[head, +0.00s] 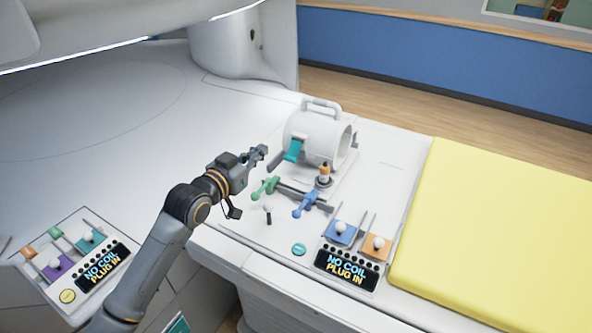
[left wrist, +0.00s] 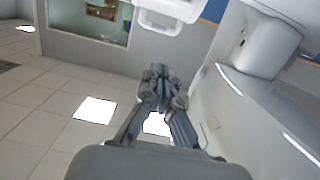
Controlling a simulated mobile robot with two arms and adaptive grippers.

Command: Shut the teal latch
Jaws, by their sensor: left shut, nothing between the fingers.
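The teal latch (head: 292,151) is on the near left side of a white cylindrical coil (head: 317,137) with a handle on top. It sticks out at a slant from the coil's lower side; I cannot tell how far it stands open. My left gripper (head: 260,153) is shut and empty, a little to the left of the latch and apart from it in the picture. Its shut fingers also show in the left wrist view (left wrist: 157,76), where the latch is not seen. My right gripper is not in view.
Green (head: 265,188) and blue (head: 306,203) handles and an orange-topped plug (head: 324,175) stand before the coil. A display (head: 346,271) reads "NO COIL PLUG IN". A yellow pad (head: 490,240) lies right. The white surface left of my gripper is clear.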

